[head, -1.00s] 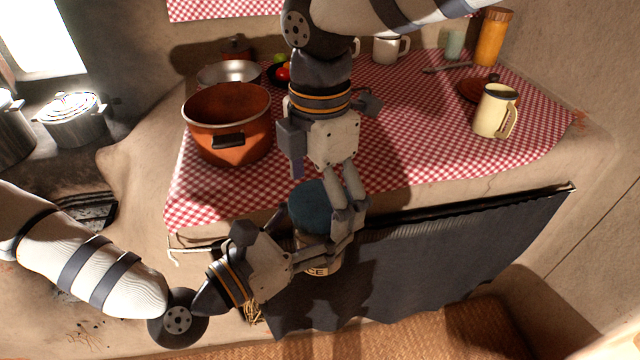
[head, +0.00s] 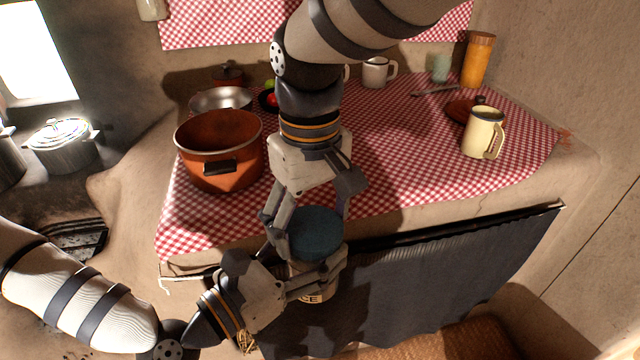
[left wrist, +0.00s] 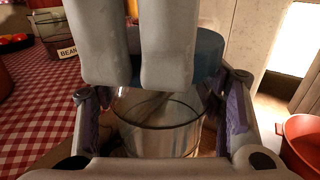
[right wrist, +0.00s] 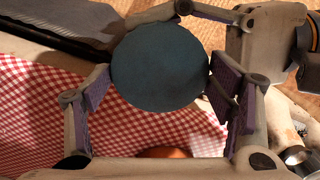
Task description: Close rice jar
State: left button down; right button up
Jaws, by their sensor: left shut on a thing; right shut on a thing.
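My left gripper (head: 322,271) is shut on the jar from the side. The round teal lid (head: 316,222) is over the jar top. My right gripper (head: 315,234) is shut on it from above, and the lid (right wrist: 160,65) fills the space between its pads. Whether the lid is seated on the rim I cannot tell.
An orange pot (head: 220,150) stands left on the checked cloth (head: 400,165). A cream mug (head: 482,133) is at the right. A jar labelled as beans (left wrist: 62,45) shows in the left wrist view. A dark curtain (head: 430,260) hangs below the counter edge.

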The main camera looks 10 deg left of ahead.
jog(key=o, duration=1.3)
notch_tip(320, 180, up, 4)
jog(key=shift+r, duration=0.25)
jog(key=shift+c, duration=0.3)
jog(key=n, duration=0.1)
jog(key=r+n, duration=0.1)
jog(key=n, duration=0.1)
jog(key=s+n, duration=0.1)
jog(key=n, duration=0.1)
jog(key=shift+a+r+g, duration=0.2)
jog(key=shift+a+g, duration=0.1)
jog(key=n, duration=0.1)
jog(key=r+n, duration=0.1)
jog(key=w+r+n, duration=0.1)
jog(key=n, duration=0.1)
jog(key=shift+w+d+r, duration=0.1)
jog(key=shift+d+r, duration=0.05)
jog(key=shift+d, duration=0.15)
